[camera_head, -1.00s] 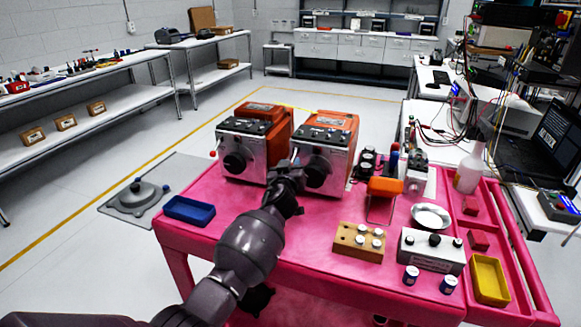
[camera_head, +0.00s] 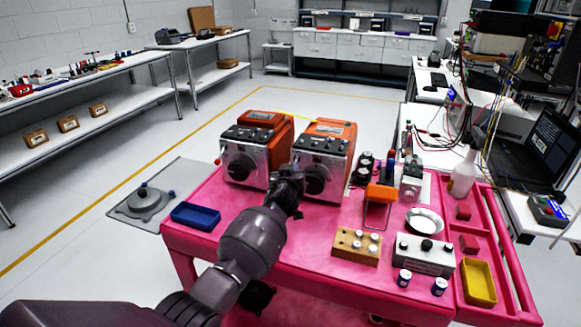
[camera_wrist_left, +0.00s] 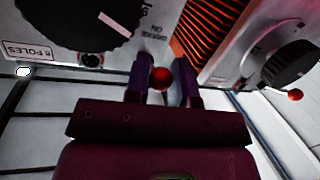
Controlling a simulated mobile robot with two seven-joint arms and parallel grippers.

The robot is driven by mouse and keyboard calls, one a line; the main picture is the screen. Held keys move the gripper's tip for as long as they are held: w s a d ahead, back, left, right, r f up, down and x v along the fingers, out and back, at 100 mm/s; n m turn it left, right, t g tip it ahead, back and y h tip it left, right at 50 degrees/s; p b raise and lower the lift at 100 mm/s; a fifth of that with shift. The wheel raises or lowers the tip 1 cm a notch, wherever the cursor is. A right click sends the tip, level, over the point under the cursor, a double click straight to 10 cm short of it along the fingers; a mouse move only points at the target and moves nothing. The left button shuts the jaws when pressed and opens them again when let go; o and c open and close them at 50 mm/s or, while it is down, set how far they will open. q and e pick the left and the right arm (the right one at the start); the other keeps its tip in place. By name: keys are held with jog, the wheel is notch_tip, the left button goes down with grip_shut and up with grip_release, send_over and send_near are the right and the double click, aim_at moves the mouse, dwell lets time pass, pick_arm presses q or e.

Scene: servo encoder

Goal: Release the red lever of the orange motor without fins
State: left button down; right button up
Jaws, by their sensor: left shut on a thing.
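Two orange motors with grey front panels stand side by side on the pink cart (camera_head: 235,250): a left motor (camera_head: 257,150) and a right motor (camera_head: 325,155). My left gripper (camera_head: 289,174) is at the left front edge of the right motor. In the wrist view its fingers (camera_wrist_left: 162,85) are on both sides of a red lever ball (camera_wrist_left: 161,77), shut on it, beside a panel with a large black knob (camera_wrist_left: 80,18). Orange fins (camera_wrist_left: 208,32) show beside the other panel there. That panel has its own red lever ball (camera_wrist_left: 295,95), also visible at the left motor's left edge (camera_head: 217,161).
A blue tray (camera_head: 195,216) lies at the cart's front left. To the right are an orange-handled stand (camera_head: 381,193), a wooden block with knobs (camera_head: 357,246), a grey box (camera_head: 425,256), a yellow bin (camera_head: 479,282) and a white bottle (camera_head: 464,178).

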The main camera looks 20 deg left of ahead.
pick_arm(q)
jog(key=r+g+p, duration=0.1)
jog(key=p, duration=0.2)
jog(key=shift+s+a, duration=0.1)
jog(key=shift+s, duration=0.05)
jog(key=shift+r+g+p, duration=0.15)
jog(key=shift+g+p, duration=0.5)
jog(key=shift+g, duration=0.05)
jog(key=g+p, duration=0.1)
jog(key=r+g, duration=0.1)
jog(key=g, duration=0.1)
jog(key=shift+r+m+p, duration=0.3)
jog(key=shift+m+p, duration=0.1)
jog(key=shift+w+r+g, duration=0.1)
jog(key=shift+r+g, duration=0.25)
jog(key=shift+g, duration=0.6)
jog(key=shift+w+r+g, duration=0.1)
jog(key=shift+r+g, duration=0.25)
jog(key=shift+g, duration=0.6)
pick_arm(e)
notch_tip(320, 180, up, 6)
jog(key=shift+s, duration=0.3)
jog(key=shift+d, duration=0.1)
pick_arm(q)
jog(key=c, duration=1.3)
grip_release()
jog(key=shift+w, duration=0.1)
jog(key=shift+r, duration=0.1)
